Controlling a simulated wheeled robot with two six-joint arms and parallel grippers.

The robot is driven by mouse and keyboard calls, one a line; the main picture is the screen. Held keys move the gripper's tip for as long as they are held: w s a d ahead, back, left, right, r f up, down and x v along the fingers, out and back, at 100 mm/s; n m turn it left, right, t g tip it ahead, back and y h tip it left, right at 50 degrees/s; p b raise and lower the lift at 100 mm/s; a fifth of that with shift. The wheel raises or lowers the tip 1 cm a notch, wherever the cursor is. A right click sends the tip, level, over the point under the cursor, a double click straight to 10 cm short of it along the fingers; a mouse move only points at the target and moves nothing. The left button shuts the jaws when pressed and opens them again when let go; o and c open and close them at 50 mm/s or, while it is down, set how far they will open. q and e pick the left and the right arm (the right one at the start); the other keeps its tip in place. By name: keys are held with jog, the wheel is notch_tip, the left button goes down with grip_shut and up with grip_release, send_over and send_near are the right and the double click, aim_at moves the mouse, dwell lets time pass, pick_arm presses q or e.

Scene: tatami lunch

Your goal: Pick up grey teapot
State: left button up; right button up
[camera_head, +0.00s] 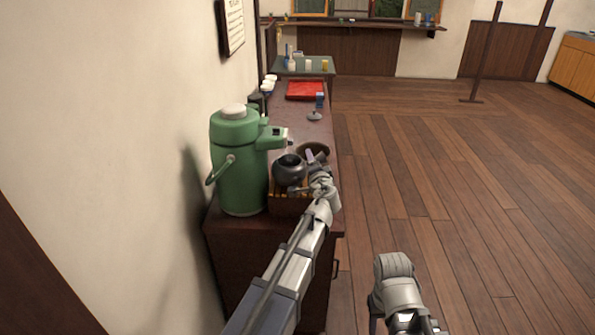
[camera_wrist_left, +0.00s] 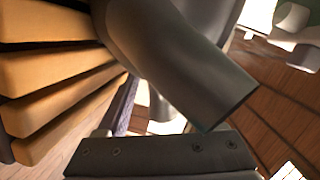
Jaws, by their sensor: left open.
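The grey teapot (camera_head: 288,171) is dark and round and sits on a slatted wooden stand (camera_head: 290,203) on the dark cabinet. My left gripper (camera_head: 312,183) is open at the teapot's right side, close to it. In the left wrist view a thick grey tube (camera_wrist_left: 180,65), which looks like the teapot's spout or handle, crosses in front of the gripper. I cannot tell whether the jaws touch it. The stand's slats (camera_wrist_left: 55,70) fill the left of that view. My right gripper (camera_head: 415,325) is at the bottom edge of the head view, partly cut off, away from the cabinet.
A large green dispenser (camera_head: 238,165) stands just left of the teapot. A brown bowl (camera_head: 314,150) is behind it. A grey lid (camera_head: 314,116), a blue item (camera_head: 320,99) and a red tray (camera_head: 305,91) lie farther back. The wooden floor (camera_head: 450,190) to the right is clear.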

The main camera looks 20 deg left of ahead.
pick_arm(q)
grip_shut()
dwell(0.4)
